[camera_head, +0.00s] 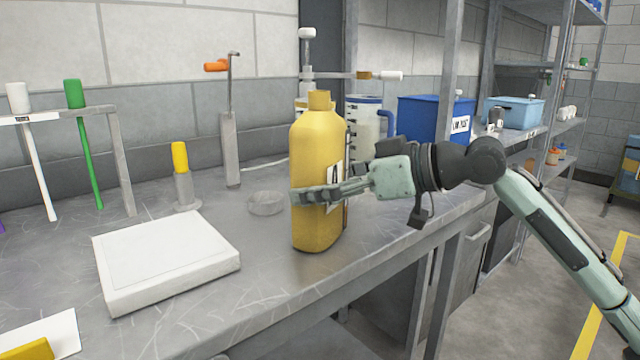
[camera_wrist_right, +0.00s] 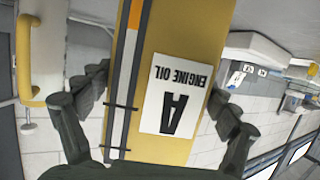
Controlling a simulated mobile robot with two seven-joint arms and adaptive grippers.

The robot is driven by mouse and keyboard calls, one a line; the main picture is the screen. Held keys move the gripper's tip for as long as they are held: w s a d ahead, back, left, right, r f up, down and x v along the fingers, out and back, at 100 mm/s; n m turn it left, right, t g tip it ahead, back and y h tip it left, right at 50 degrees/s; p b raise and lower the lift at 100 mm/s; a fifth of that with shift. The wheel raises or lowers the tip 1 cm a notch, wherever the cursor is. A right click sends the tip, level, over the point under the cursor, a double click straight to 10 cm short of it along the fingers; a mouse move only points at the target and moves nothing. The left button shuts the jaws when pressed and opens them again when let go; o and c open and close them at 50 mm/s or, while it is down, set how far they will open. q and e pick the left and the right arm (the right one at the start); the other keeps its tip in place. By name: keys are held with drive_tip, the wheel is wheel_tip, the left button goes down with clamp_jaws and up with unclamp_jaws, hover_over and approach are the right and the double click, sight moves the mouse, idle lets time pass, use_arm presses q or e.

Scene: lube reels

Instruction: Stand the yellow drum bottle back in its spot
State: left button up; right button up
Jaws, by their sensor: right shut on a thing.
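The yellow drum bottle (camera_head: 318,150) is upright at the front part of the grey bench, right of the white slab. My right gripper (camera_head: 325,193) reaches in from the right and is shut around its middle. In the right wrist view the yellow bottle (camera_wrist_right: 190,60) lies between both fingers, with a white "ENGINE OIL A" label facing the camera. I cannot tell whether its base touches the bench. A low, round, clear ring or dish (camera_head: 266,203) is on the bench just left of the bottle. My left gripper is not in view.
A white slab (camera_head: 165,258) lies left on the bench (camera_head: 215,320). Behind are a yellow-topped holder (camera_head: 183,178), a metal post with an orange handle (camera_head: 230,130) and a rack (camera_head: 120,165). A blue bin (camera_head: 430,118) and shelves stand right. Bare bench lies between slab and bottle.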

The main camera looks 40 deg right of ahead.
drive_tip(key=shift+f, duration=0.1)
drive_tip(key=o, duration=1.5)
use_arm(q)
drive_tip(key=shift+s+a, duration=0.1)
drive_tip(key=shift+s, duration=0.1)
use_arm(e)
drive_tip(key=shift+o, duration=0.2)
drive_tip(key=shift+s+d+r, duration=0.15)
drive_tip(key=shift+s+r, duration=0.05)
drive_tip(key=shift+s, duration=0.05)
use_arm(q)
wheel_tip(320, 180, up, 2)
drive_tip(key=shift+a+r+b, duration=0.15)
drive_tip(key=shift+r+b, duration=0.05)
drive_tip(key=shift+b, duration=0.45)
use_arm(e)
drive_tip(key=v, duration=1.1)
drive_tip(key=shift+s, duration=0.2)
